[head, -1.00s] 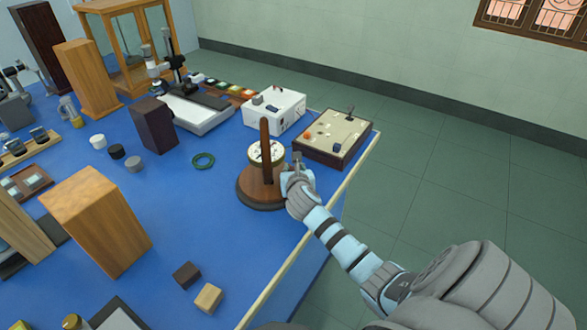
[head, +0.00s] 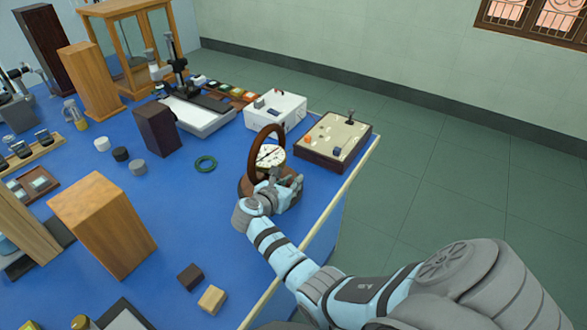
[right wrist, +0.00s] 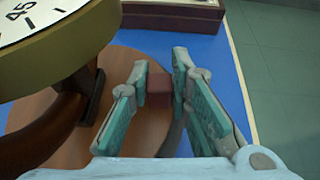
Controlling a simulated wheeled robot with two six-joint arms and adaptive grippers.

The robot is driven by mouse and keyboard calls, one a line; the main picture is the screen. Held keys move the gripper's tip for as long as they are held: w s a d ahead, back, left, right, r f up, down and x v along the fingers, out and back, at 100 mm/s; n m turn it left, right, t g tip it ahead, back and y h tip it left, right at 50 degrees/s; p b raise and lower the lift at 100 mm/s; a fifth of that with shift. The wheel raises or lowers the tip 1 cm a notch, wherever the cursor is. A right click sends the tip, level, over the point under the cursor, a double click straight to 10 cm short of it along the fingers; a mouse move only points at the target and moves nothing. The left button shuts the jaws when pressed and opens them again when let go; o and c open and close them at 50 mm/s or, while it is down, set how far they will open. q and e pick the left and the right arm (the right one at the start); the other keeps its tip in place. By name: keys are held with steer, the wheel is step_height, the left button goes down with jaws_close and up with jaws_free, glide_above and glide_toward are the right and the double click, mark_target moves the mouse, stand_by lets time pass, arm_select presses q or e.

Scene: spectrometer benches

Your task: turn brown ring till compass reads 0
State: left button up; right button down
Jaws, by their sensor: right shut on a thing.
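The brown ring (head: 254,150) stands upright around the white compass dial (head: 271,155) on a round wooden base (head: 246,187). I see the ring at a slant, as an oval. The needle's reading is too small to tell. In the right wrist view the dial (right wrist: 40,22) shows a 45 mark, and the base (right wrist: 122,118) lies below. My right gripper (head: 276,178) is at the near side of the base. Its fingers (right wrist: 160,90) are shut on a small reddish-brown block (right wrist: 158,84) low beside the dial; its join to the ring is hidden. My left gripper is out of view.
A white box (head: 275,112) and a shallow dark-sided box (head: 333,140) stand behind the compass. A tall wooden block (head: 100,225) stands further left. The blue table's right edge (head: 345,188) is close by.

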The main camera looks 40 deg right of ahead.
steer(key=shift+a+m+g, duration=0.4)
steer(key=shift+m+g, duration=0.2)
steer(key=shift+g, duration=0.1)
steer(key=c, duration=1.5)
jaws_free()
steer(key=shift+h, duration=0.3)
steer(key=v, duration=0.7)
steer(key=shift+s+a+r, duration=0.15)
steer(key=shift+a, duration=0.15)
steer(key=shift+d, duration=0.1)
